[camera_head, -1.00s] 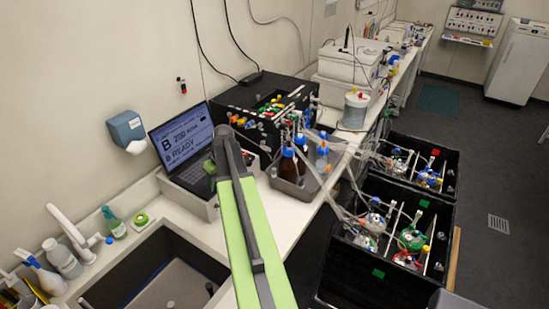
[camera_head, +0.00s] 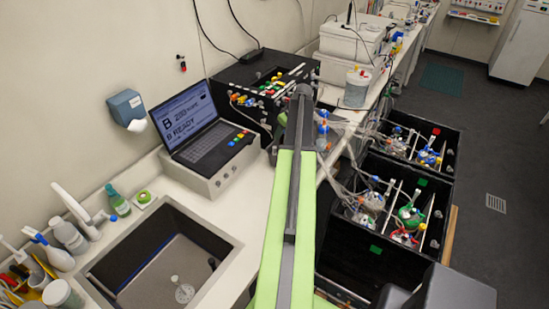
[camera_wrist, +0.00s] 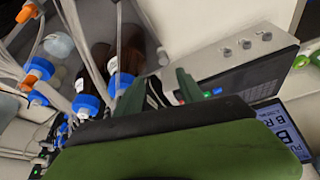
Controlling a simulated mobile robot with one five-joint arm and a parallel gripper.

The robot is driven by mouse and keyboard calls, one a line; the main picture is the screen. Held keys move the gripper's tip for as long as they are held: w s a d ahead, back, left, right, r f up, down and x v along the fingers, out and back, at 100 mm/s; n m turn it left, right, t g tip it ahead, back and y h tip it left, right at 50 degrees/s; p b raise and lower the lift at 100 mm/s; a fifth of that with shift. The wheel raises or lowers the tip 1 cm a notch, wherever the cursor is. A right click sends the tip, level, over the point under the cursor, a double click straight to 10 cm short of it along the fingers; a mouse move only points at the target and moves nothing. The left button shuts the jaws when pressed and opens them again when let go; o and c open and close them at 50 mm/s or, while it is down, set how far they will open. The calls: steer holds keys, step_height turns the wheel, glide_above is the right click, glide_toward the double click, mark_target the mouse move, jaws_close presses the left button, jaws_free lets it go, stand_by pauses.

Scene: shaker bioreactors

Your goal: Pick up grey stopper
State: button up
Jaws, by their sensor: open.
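I cannot identify the grey stopper with certainty. A small pale grey round piece with an upright stem (camera_head: 183,291) lies on the sink floor in the head view, and it may be the stopper. It does not show in the wrist view. My gripper (camera_wrist: 159,92) is open, its dark green fingers apart with no stopper seen between them. In the wrist view it is beside blue-capped bottles and the laptop's control box. In the head view my arm hides the gripper.
The sink (camera_head: 235,246) is at the lower left, with soap bottles (camera_head: 118,200) behind it. The laptop (camera_head: 195,128) stands on its control box. Brown bottles (camera_wrist: 130,50) and loose tubes crowd my gripper. Black shaker bins (camera_head: 375,250) stand right of the bench.

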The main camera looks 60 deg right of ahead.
steer(key=b, duration=0.4)
glide_above(275, 147)
steer(key=s, duration=0.2)
step_height(275, 147, down, 5)
steer(key=b+x, duration=0.4)
steer(key=x, duration=0.1)
steer(key=shift+a+f, duration=0.2)
steer(key=shift+a, duration=0.1)
steer(key=shift+r, duration=0.2)
jaws_close()
